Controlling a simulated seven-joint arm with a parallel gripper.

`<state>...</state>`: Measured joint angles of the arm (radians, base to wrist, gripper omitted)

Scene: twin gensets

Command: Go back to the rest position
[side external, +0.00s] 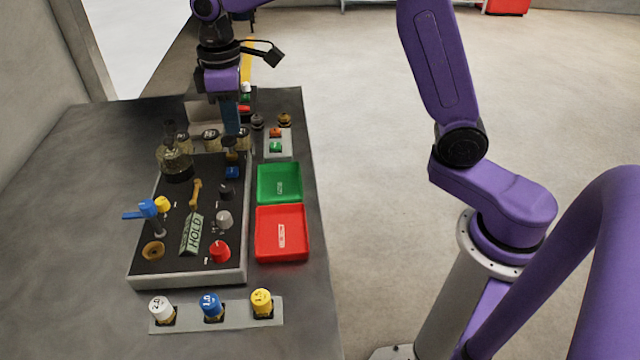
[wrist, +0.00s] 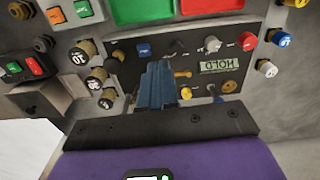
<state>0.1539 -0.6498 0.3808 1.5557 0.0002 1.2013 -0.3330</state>
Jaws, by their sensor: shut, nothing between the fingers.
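My gripper (side external: 232,132) points down over the far part of the dark control panel (side external: 180,215), with its blue fingers together and nothing between them. In the wrist view the closed fingers (wrist: 158,72) stand in front of the panel face, hiding part of it. I cannot tell from these views whether the fingertips touch the panel. The panel carries a green HOLD tag (side external: 192,235), a red knob (side external: 220,251), a grey knob (side external: 223,219), a brass lever (side external: 196,192) and a blue-handled valve (side external: 146,208).
A green tray (side external: 279,169) and a red tray (side external: 259,247) lie right of the panel. White, blue and yellow knobs (side external: 211,307) stand on a front strip. A button box (side external: 276,154) and round gauges (side external: 211,141) are near the gripper. The table's left side (side external: 80,200) is clear.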

